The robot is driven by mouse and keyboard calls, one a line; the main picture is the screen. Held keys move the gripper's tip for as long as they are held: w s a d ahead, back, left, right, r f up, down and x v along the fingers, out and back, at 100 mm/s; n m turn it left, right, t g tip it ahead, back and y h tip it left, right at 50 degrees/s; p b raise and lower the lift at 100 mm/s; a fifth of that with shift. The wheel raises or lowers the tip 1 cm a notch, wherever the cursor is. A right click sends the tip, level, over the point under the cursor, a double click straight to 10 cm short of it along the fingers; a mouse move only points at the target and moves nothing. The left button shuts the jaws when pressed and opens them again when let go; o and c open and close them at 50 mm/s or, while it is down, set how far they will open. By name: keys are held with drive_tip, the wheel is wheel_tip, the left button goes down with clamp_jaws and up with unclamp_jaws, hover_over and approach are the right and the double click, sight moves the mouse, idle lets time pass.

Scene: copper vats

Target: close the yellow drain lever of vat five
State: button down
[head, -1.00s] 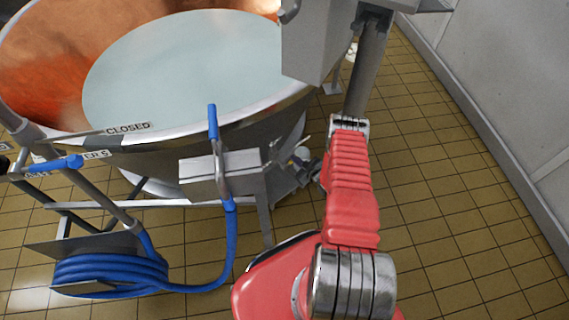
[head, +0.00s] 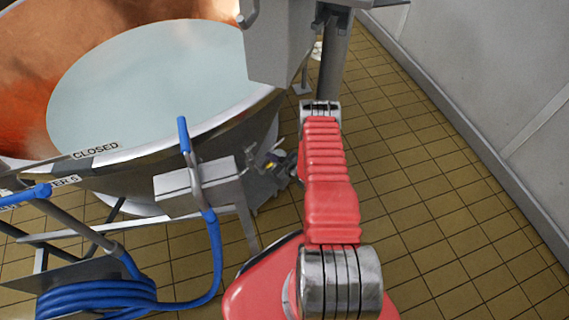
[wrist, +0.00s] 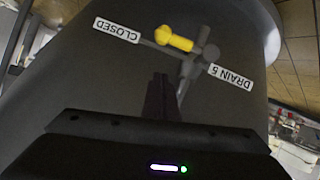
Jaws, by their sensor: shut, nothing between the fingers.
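The yellow drain lever (wrist: 175,39) shows in the wrist view, ahead of my gripper, on a grey valve fitting at the vat's side. Its yellow grip points left, toward the upside-down CLOSED plate (wrist: 117,29). The upside-down DRAIN 5 plate (wrist: 231,76) is on the other side of the fitting. My gripper (wrist: 161,82) is shut and empty, below the lever in the picture and seemingly apart from it. In the head view, vat five (head: 200,130) stands left of my red arm. A small yellow spot (head: 270,166) shows beside the arm; my gripper cannot be made out there.
A grey box (head: 200,187) with a blue-handled hose nozzle (head: 184,134) is on the vat's near side. A coiled blue hose (head: 95,299) hangs at lower left. Another CLOSED label (head: 96,150) is on the rim. Tiled floor (head: 430,200) is free to the right, up to a grey wall (head: 480,80).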

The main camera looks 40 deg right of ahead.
drive_tip(key=d+v, duration=0.1)
drive_tip(key=v, duration=0.9)
